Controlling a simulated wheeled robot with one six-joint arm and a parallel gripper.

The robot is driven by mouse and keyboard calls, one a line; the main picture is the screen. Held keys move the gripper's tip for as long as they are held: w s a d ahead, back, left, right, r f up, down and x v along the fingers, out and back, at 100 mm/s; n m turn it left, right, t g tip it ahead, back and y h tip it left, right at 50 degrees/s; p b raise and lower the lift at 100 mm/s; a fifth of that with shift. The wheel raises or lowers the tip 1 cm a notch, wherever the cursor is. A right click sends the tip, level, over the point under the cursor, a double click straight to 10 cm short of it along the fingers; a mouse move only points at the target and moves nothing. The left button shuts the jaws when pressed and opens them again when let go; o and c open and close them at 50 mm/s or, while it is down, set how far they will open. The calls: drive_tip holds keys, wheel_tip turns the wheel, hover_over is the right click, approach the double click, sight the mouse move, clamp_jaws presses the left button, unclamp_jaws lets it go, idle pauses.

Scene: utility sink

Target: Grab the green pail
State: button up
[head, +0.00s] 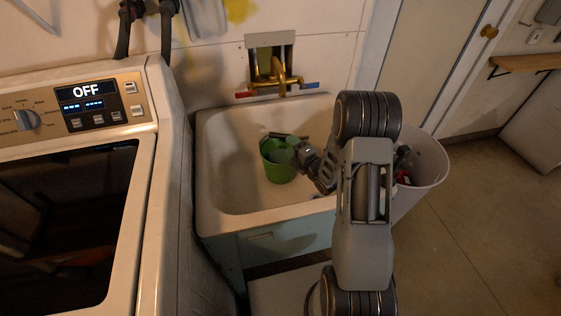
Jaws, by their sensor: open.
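The green pail (279,166) stands upright inside the white utility sink (222,193), towards the middle of the basin. Its open top faces up. My gripper (283,146) is at the pail's rim, with one dark finger reaching across the top and the other near its right side. The gripper is open. I cannot tell from this view whether a finger touches the pail. My arm comes in from the right and hides the right part of the sink.
A brass faucet (281,78) with red and blue handles is on the wall behind the sink. A washing machine (150,165) stands close on the left. A white bin (428,165) stands at the sink's right, partly behind my arm. Open floor lies further right.

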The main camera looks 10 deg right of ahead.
sight(283, 138)
drive_tip(key=shift+p+x, duration=0.45)
drive_tip(key=shift+x, duration=3.05)
clamp_jaws()
drive_tip(key=shift+w+r, duration=0.1)
